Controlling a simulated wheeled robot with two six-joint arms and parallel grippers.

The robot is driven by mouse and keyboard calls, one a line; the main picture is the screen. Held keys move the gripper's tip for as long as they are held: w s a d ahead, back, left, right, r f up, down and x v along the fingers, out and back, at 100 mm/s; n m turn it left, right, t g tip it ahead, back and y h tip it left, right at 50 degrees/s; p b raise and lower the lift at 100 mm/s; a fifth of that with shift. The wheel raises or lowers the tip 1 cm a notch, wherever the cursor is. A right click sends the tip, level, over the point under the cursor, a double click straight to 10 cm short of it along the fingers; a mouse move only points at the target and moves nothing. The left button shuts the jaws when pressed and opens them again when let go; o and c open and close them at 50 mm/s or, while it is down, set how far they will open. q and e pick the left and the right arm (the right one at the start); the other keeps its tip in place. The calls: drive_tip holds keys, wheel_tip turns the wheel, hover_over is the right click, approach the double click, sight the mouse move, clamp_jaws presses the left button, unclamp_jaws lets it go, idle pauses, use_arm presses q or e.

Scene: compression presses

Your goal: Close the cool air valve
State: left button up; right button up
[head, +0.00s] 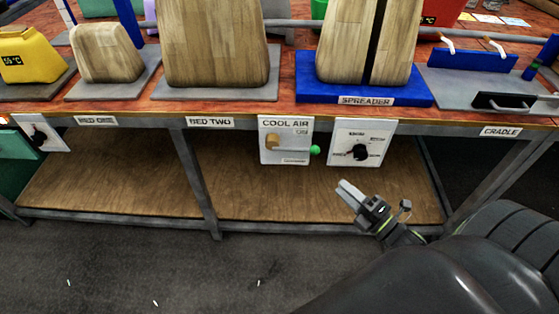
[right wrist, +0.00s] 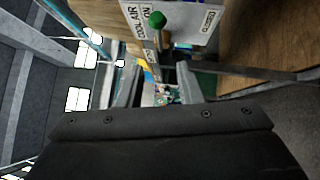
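The cool air valve is a white panel (head: 286,158) on the bench's front edge, with a tan block (head: 271,141) and a green ball (head: 315,149) at its right edge. A label reading ON is at its upper right and a smaller label is at the bottom. In the right wrist view the panel (right wrist: 190,12) stands sideways at the top. My left gripper is not in view.
A white dial panel (head: 359,144) with a black knob hangs right of the valve, above my right gripper. The bench frame (head: 200,180) and a wooden lower shelf (head: 110,185) lie below. Wooden blocks (head: 215,45) and the blue spreader base (head: 310,90) stand on top.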

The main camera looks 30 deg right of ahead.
sight(299, 150)
drive_tip(key=p+x, duration=0.1)
drive_tip(key=x, duration=1.6)
drive_tip(key=shift+w, duration=0.2)
drive_tip(key=shift+c, duration=0.3)
clamp_jaws()
